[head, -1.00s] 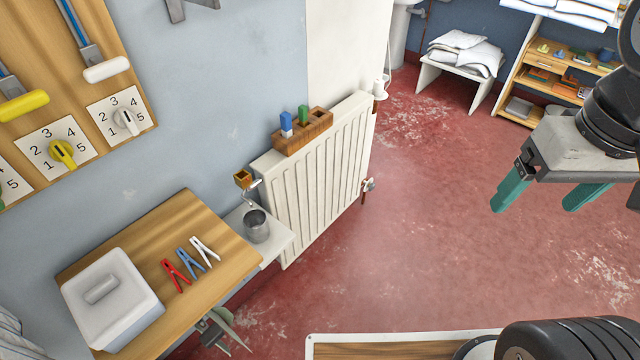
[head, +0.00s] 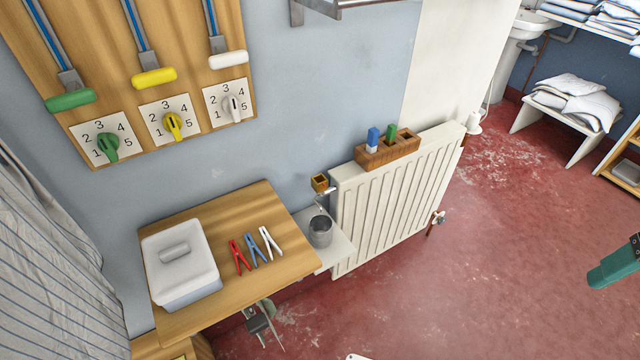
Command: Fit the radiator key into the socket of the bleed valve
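A wooden block (head: 372,159) on top of the white radiator (head: 395,205) holds a blue-and-white piece (head: 373,139) and a green piece (head: 391,133), both upright. I cannot tell which, if either, is the radiator key. A brass-coloured square socket (head: 320,183), open at the top, sits at the radiator's upper left end and looks like the bleed valve. Nothing stands in it. One teal finger of my gripper (head: 615,265) shows at the right edge, far from block and socket. The other finger is out of view. Nothing shows at the visible finger.
A metal cup (head: 320,231) stands on a small white shelf (head: 337,250) below the socket. Left of it, a wooden table (head: 215,310) carries a white lidded box (head: 180,262) and three clothes pegs (head: 255,247).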

